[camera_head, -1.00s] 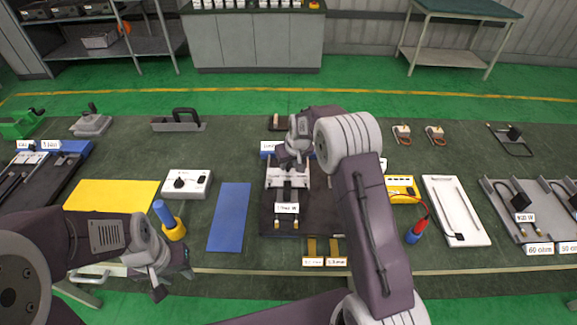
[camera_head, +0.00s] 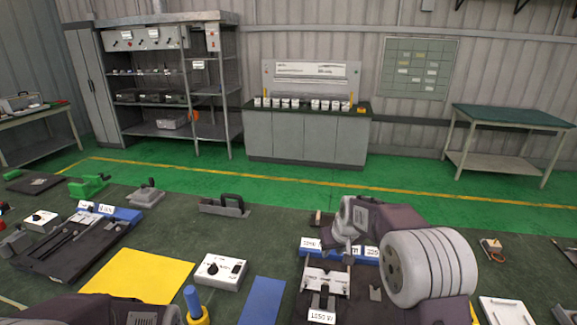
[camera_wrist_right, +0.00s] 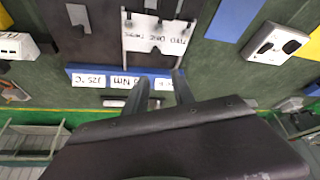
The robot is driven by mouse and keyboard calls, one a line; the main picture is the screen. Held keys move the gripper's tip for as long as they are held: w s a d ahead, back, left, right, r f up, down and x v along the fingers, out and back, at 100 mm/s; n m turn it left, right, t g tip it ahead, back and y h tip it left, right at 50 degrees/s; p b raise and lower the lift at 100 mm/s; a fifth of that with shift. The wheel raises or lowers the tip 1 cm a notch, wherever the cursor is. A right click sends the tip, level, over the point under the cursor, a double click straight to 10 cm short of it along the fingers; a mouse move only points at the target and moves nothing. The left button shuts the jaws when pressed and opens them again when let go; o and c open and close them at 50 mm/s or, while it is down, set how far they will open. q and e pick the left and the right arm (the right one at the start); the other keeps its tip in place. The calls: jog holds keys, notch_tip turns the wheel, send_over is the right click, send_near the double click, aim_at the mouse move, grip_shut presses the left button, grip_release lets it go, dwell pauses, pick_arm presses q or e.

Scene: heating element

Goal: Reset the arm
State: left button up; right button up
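My right gripper (camera_head: 345,250) hangs over the far part of a dark fixture on the bench, near a blue strip with white labels (camera_head: 311,243). In the right wrist view its two fingers (camera_wrist_right: 158,92) are apart with nothing between them. They overlap the blue strip in that picture. The fixture's silver metal plate (camera_head: 325,278) lies nearer to me and also shows in the wrist view (camera_wrist_right: 155,35). Of my left arm only dark and grey links show at the bottom edge; its fingertips are out of the picture.
The bench holds a yellow mat (camera_head: 139,277), a blue mat (camera_head: 262,300), a white box with a knob (camera_head: 219,271), and a black-handled tool (camera_head: 224,206). A shelf rack (camera_head: 165,85), a grey cabinet (camera_head: 306,137) and a green-topped table (camera_head: 508,118) stand across the floor.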

jog(key=s+f+g, duration=0.2)
jog(key=s+f, duration=0.1)
jog(key=s, duration=1.1)
jog(key=s+f+m+g, duration=0.1)
jog(key=s+f, duration=0.3)
jog(key=s, duration=1)
jog(key=shift+s+m+g, duration=0.3)
jog(key=shift+s+g, duration=0.05)
jog(key=shift+g, duration=0.05)
